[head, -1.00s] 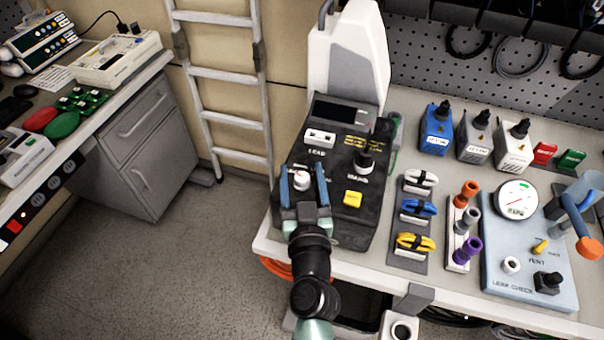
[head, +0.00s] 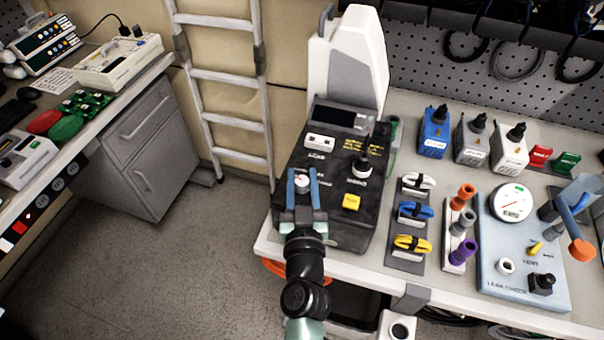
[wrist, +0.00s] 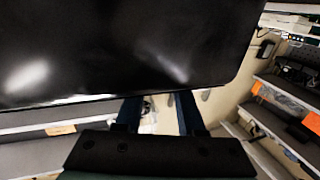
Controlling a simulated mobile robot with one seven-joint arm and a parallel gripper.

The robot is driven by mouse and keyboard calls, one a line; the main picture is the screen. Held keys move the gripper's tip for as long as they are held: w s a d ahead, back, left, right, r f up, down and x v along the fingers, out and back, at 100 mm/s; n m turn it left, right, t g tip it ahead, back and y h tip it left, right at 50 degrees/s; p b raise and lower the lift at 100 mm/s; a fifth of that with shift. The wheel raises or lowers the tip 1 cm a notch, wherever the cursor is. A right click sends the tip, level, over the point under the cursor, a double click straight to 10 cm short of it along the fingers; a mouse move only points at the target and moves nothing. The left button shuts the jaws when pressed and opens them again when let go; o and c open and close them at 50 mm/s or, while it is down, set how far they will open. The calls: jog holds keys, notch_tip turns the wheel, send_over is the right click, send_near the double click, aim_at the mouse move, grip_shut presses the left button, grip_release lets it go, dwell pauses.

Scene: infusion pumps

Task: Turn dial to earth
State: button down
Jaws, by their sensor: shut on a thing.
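A black tester box (head: 335,228) with a sloping panel stands at the left end of the bench. A small white dial (head: 302,181) with a reddish mark sits low on the left of its panel. My gripper (head: 302,176) has its blue fingers on either side of this dial and is shut on it. The dial's lower part and some lettering around it are hidden, so I cannot read its setting. The wrist view shows my fingers (wrist: 160,108) below a dark surface, with the contact unclear.
A yellow button (head: 351,202) and a white socket block (head: 320,142) are on the same panel, close to my fingers. Cable clips (head: 412,213), coloured plugs (head: 462,223) and a light-blue leak-check board (head: 522,280) lie to the right. The floor at left is clear.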

jog(key=shift+a+r+m+h+p, duration=0.1)
jog(key=shift+r+m+h+p, duration=0.3)
jog(key=shift+p, duration=0.75)
jog(key=shift+d+m+h+p, duration=0.1)
jog(key=shift+m+h+p, duration=0.1)
jog(key=shift+h+p, duration=0.65)
jog(key=shift+a+r+m+h+p, duration=0.1)
jog(key=shift+r+m+h+p, duration=0.15)
jog(key=shift+p, duration=1.15)
jog(key=m+h+p, duration=0.1)
jog(key=h+p, duration=0.1)
jog(key=p, duration=0.1)
jog(key=shift+w+a+f+m+g, duration=0.1)
jog(key=shift+f+m+g, duration=0.2)
jog(key=shift+m, duration=0.05)
jog(key=h, duration=0.1)
jog(key=m+g+h, duration=0.1)
jog(key=m+h, duration=0.1)
jog(key=shift+f+g+h, duration=0.25)
jog(key=shift+g+h, duration=0.05)
jog(key=shift+h, duration=0.1)
jog(key=shift+m+g+h+b, duration=0.6)
jog(key=shift+m+g+h, duration=0.3)
jog(key=shift+m+h, duration=0.5)
jog(key=shift+h, duration=0.3)
jog(key=c, duration=0.5)
grip_release()
jog(key=shift+d, duration=0.2)
jog(key=shift+f, duration=0.1)
